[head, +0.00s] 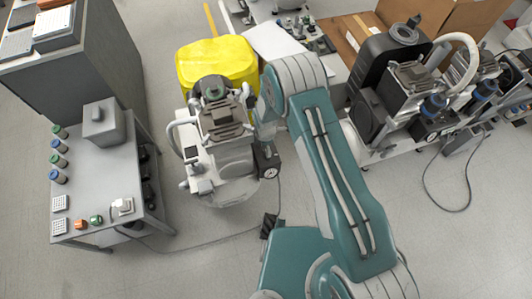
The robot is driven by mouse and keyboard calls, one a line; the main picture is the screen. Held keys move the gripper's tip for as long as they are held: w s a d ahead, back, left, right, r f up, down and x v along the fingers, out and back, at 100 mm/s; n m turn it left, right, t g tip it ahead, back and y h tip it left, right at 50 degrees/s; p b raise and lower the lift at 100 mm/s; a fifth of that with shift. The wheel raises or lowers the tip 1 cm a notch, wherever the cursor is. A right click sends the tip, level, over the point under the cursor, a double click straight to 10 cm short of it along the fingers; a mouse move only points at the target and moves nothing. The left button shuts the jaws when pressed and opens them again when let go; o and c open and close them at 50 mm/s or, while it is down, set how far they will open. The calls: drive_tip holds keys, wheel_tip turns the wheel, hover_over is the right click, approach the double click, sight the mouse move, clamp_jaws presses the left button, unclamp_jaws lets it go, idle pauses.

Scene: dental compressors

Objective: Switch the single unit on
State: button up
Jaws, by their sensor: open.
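The single unit (222,145) is a compressor with one dark motor head on a pale rounded tank, standing on the floor left of my arm. A dark box with a round white gauge (270,173) sits on its right side; whether this carries the switch and its position is too small to tell. My arm rises from the bottom, bends at the top centre, and its wrist part comes down beside the unit's upper right side. My gripper cannot be made out; the arm hides that area. I cannot tell whether anything touches the unit.
A grey table (95,205) with bottles, a grey box and small coloured items stands left. A yellow bin (217,60) is behind the unit. Larger compressors (400,85) stand right. Cables cross the floor. Cardboard boxes (450,17) are at the back right. Floor in front is partly clear.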

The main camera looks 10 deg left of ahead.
drive_tip(key=f, duration=0.2)
drive_tip(key=d+f, duration=0.1)
drive_tip(key=f, duration=0.2)
drive_tip(key=shift+d, duration=0.15)
drive_tip(key=shift+a+f, duration=0.2)
drive_tip(key=shift+f, duration=0.3)
drive_tip(key=shift+a+f, duration=0.1)
drive_tip(key=shift+a, duration=0.1)
drive_tip(key=shift+d, duration=0.2)
drive_tip(key=c, duration=1.2)
